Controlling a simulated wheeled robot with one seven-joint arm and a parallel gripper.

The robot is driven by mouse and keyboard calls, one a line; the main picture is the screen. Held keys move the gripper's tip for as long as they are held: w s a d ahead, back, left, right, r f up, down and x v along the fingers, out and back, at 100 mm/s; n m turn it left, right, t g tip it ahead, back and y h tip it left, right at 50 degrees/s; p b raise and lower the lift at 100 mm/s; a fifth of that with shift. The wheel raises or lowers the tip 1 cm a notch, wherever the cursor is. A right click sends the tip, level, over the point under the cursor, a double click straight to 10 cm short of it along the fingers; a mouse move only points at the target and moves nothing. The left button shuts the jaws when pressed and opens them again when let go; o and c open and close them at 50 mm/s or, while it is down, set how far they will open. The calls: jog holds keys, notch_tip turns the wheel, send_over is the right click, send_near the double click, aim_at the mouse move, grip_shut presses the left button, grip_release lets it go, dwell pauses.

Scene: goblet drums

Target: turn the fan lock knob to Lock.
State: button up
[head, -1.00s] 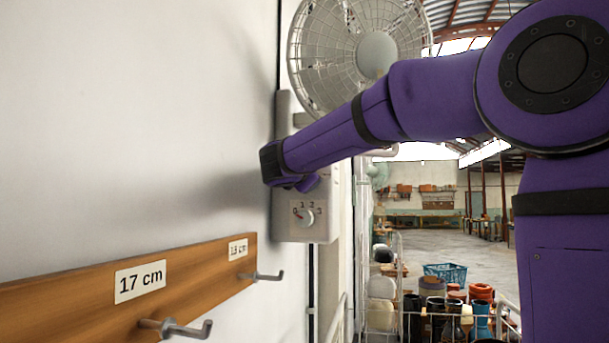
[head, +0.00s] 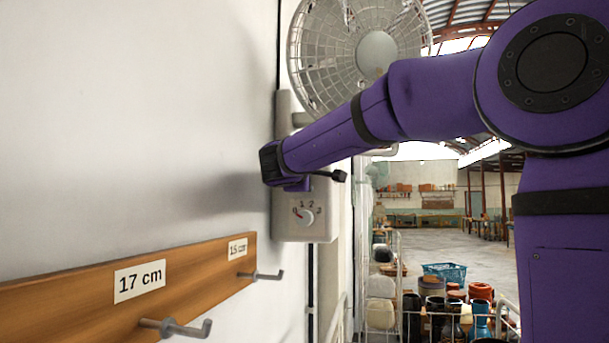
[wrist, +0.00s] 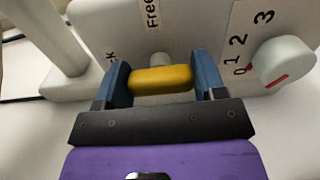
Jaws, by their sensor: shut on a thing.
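The fan lock knob (wrist: 160,80) is a yellow bar on a grey stem in the wrist view. My gripper (wrist: 163,74) is shut on it, one blue finger at each end of the bar. The label "Free" (wrist: 152,12) stands beyond the knob. Only the end of another label, a "k" (wrist: 110,55), shows by the left finger; the rest is hidden. No pointer mark shows on the knob. In the head view my gripper (head: 291,180) is against the fan's control box (head: 305,229) and hides the knob.
A speed dial (wrist: 287,64) numbered 0 to 3 is close right of my gripper; its red mark is near 0. The caged fan (head: 335,55) is above. A wooden rail (head: 60,302) with metal hooks is lower left on the wall.

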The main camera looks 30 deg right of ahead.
jog(key=shift+f, duration=0.1)
dwell(0.3)
jog(key=o, duration=0.9)
jog(key=v, duration=1.1)
